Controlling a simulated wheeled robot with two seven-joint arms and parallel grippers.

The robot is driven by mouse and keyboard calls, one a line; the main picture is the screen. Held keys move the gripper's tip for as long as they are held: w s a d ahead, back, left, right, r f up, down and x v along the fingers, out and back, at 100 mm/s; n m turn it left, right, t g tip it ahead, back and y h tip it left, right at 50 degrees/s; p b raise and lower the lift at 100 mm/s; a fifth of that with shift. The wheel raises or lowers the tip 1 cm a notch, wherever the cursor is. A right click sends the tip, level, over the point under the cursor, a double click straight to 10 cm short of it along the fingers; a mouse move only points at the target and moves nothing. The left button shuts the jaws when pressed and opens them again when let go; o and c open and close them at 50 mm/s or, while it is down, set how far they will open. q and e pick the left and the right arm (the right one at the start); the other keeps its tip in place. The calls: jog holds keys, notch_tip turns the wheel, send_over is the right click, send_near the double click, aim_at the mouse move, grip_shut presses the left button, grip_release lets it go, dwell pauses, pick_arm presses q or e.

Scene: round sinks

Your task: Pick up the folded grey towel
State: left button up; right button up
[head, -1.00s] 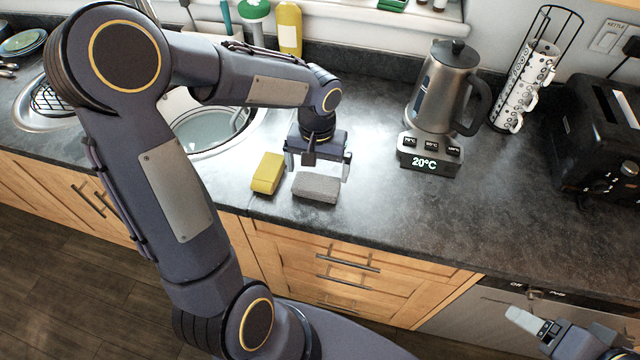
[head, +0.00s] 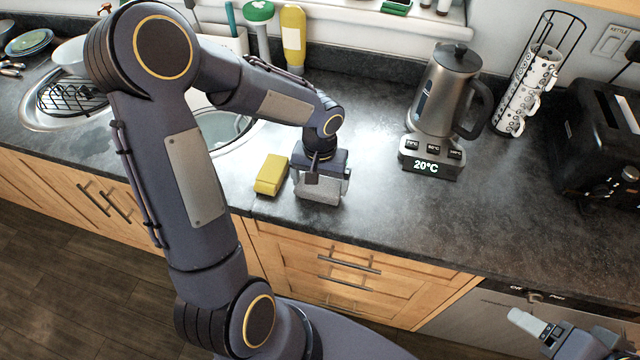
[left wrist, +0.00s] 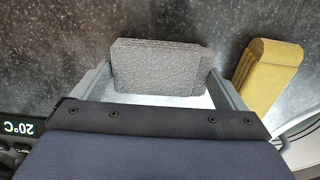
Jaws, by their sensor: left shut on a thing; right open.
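The folded grey towel (head: 318,192) is a small, thick grey block near the front edge of the dark counter. My left gripper (head: 321,179) is above it, pointing down, with its fingers at either side of the towel. In the left wrist view the towel (left wrist: 155,66) sits between the two fingers of the left gripper (left wrist: 162,85), its near side partly hidden by the gripper. It is at or very near the counter surface; I cannot tell if there is a gap beneath. My right gripper (head: 533,324) is open and empty at the lower right.
A yellow sponge (head: 271,174) lies just left of the towel. A kettle (head: 446,95) on its base (head: 430,158) stands to the right, with a mug rack (head: 527,90) and black toaster (head: 605,140) beyond. A round sink (head: 222,128) is behind left. Counter right of the towel is clear.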

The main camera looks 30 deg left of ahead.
pick_arm(q)
jog(key=shift+r, duration=0.1)
jog(key=shift+r, duration=0.25)
notch_tip(320, 180, up, 2)
jog(key=shift+r, duration=0.1)
jog(key=s+a+r+b, duration=0.2)
jog(key=s+a+r, duration=0.2)
jog(key=s+r, duration=0.6)
jog(key=shift+s, duration=1.75)
